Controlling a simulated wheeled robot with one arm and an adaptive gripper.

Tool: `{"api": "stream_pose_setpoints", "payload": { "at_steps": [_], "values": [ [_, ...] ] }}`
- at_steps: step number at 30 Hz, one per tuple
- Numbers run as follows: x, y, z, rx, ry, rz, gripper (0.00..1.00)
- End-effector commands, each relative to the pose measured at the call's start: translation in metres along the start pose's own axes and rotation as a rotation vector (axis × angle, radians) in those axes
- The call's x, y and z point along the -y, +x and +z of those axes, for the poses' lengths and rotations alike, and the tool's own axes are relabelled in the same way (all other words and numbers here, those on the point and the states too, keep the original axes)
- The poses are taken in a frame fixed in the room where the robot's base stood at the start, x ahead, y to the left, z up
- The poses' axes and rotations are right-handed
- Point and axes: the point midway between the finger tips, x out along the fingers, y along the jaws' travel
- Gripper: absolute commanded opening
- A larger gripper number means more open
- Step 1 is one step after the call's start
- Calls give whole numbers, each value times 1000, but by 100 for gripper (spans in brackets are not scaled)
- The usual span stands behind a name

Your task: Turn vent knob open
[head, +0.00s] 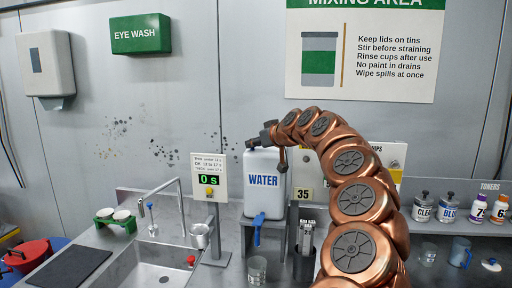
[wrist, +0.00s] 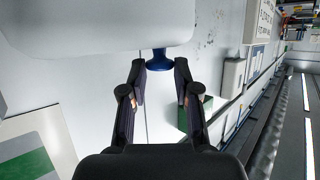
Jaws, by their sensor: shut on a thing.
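In the wrist view the tank (wrist: 95,25) fills the top and appears upside down. A dark blue vent knob (wrist: 159,62) sticks out from the tank's top face, between my fingertips. My gripper (head: 254,143) is at the tank's top left in the head view, where the knob is hidden or too small to make out. In the wrist view my gripper (wrist: 160,70) is shut on the knob. A blue tap (head: 258,222) is low on the tank's front.
A timer post (head: 209,180) reading 0 s stands just left of the tank. The sink (head: 160,262) with its faucet lies left, with a metal cup (head: 199,236) beside it. A clear cup (head: 257,268) stands below the tap. Toner bottles (head: 449,208) stand at right.

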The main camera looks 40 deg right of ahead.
Motion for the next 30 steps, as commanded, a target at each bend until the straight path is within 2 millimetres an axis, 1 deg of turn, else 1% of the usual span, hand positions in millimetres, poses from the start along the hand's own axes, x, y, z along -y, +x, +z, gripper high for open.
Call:
{"api": "stream_pose_setpoints", "payload": {
  "at_steps": [14,15,18,21,30],
  "values": [
    [-1,-1,-1,-5,-8,-17,0],
    [-1,-1,-1,-5,-8,-17,32],
    [0,-1,-1,-5,-8,-17,42],
    [0,-1,0,-4,-8,-17,51],
    [0,-2,0,-3,-8,-18,51]
  ]
}}
